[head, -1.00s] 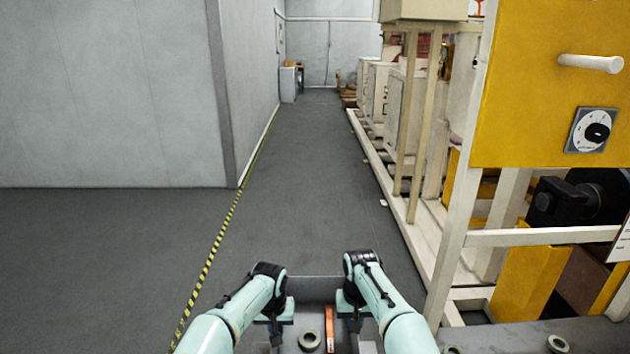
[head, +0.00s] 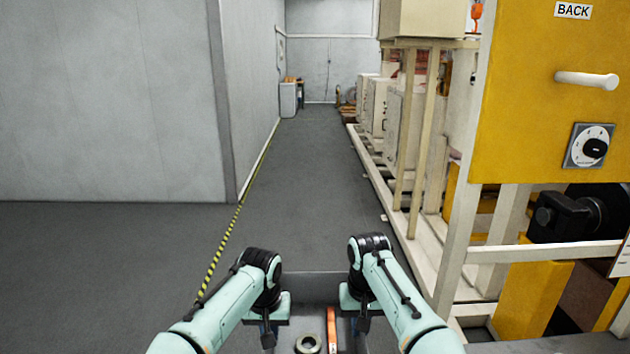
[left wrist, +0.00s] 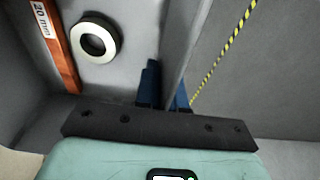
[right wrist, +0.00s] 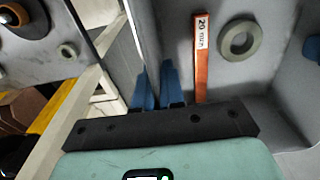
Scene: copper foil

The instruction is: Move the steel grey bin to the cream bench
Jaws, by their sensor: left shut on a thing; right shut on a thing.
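The steel grey bin (head: 310,283) is at the bottom middle of the head view, between my two arms. An orange strip marked 20 mm (left wrist: 62,45) and a pale grey ring (left wrist: 95,38) lie inside it. My left gripper (left wrist: 165,85) is shut on one side wall of the bin, with its blue fingers on both sides of the wall. My right gripper (right wrist: 157,80) is shut on the opposite side wall in the same way. The bin's near end is cut off in the head view. I cannot identify the cream bench with certainty.
A cream frame with a yellow panel (head: 545,100) stands close on the right. A grey surface (right wrist: 90,65) with small parts lies beside the bin in the right wrist view. Grey floor (head: 310,190) runs clear ahead, past a grey wall (head: 110,100) on the left.

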